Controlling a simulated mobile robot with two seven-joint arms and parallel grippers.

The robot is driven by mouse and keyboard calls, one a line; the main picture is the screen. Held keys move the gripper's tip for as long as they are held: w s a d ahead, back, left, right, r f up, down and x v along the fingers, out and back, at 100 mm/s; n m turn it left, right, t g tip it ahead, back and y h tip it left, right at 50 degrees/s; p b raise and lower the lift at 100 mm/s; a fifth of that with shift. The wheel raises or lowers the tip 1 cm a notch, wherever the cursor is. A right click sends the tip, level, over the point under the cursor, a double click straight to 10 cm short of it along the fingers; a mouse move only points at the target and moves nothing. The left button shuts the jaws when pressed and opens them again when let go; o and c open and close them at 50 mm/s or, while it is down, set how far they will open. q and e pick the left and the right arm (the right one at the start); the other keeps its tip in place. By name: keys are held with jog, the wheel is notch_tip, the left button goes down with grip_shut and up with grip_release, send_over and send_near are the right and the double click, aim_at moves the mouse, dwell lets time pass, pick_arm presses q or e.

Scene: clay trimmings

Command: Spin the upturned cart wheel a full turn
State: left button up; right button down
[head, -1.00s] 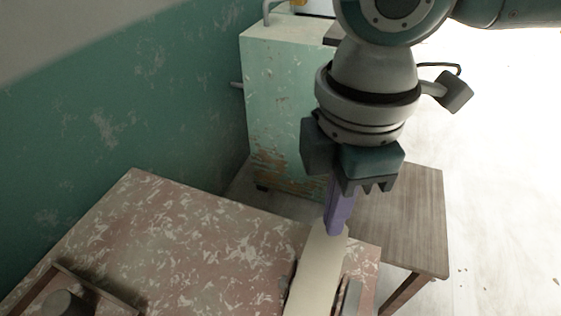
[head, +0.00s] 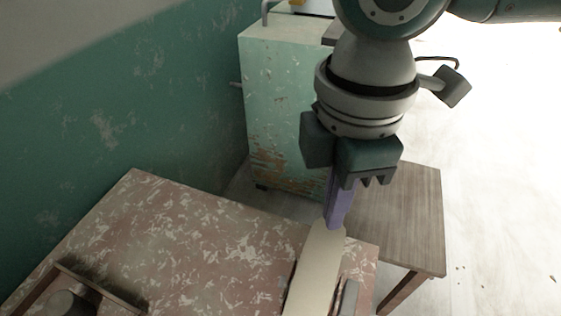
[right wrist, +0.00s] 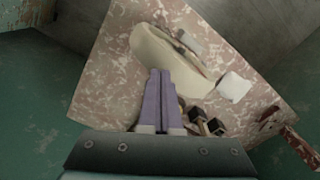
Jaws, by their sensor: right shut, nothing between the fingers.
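A long, rounded cream body (head: 315,272), which looks like the wheel seen along its rim, stands at the front right of the mottled pink table. A grey bracket-like part (head: 348,298) sits close along its right side; its near end is cut off by the frame. In the right wrist view the cream wheel (right wrist: 165,57) shows as a long curved shape with a grey part (right wrist: 188,42) beside it. My right gripper (head: 334,226) has its purple fingers pressed together, empty, pointing down at the wheel's far end. I cannot tell whether the tips touch it. My left gripper is out of view.
The pink table (head: 200,245) is mostly bare in its middle. A wooden frame with a grey cylinder (head: 68,303) is at lower left. A pale green cabinet (head: 285,110) and a brown wooden table (head: 405,220) stand beyond. A white block (right wrist: 234,87) lies near the wheel.

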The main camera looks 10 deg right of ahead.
aim_at(313, 283)
jog(key=shift+s, duration=0.1)
dwell(0.4)
jog(key=s+a+p, duration=0.2)
jog(key=s+p, duration=0.1)
jog(key=s+a+p, duration=0.1)
jog(key=shift+s+a+r+p, duration=0.15)
jog(key=shift+s+r+p, duration=0.05)
jog(key=shift+s+p, duration=0.2)
jog(key=shift+s+a+f, duration=0.2)
jog(key=shift+s, duration=0.05)
jog(key=shift+f, duration=0.2)
jog(key=shift+f+b, duration=0.7)
jog(key=shift+f, duration=0.25)
